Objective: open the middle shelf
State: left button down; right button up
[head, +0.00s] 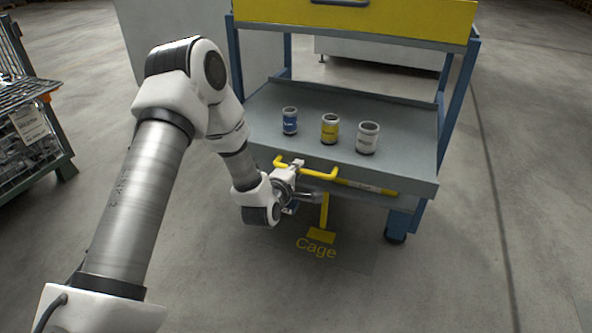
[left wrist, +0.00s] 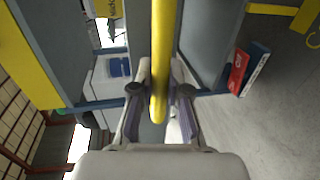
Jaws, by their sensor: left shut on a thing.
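The middle shelf (head: 400,130) is a grey tray in a blue-framed rack, with a yellow bar handle (head: 320,175) on its front edge. Its front appears to jut past the blue posts, but I cannot tell how far it is pulled out. My left gripper (head: 290,172) is at the left part of this handle. In the left wrist view the yellow handle (left wrist: 162,50) runs between the two fingers of the left gripper (left wrist: 160,92), which are shut on it. My right gripper is not in view.
A blue-labelled cup (head: 290,121), a yellow one (head: 329,129) and a white one (head: 367,138) stand upright on the shelf. A yellow upper drawer (head: 400,22) is above. A wire cage (head: 35,125) stands at far left. Open floor lies at right.

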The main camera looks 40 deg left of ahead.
pick_arm(q)
jog(key=c, duration=1.1)
grip_release()
jog(key=shift+c, duration=0.2)
jog(key=v, duration=1.2)
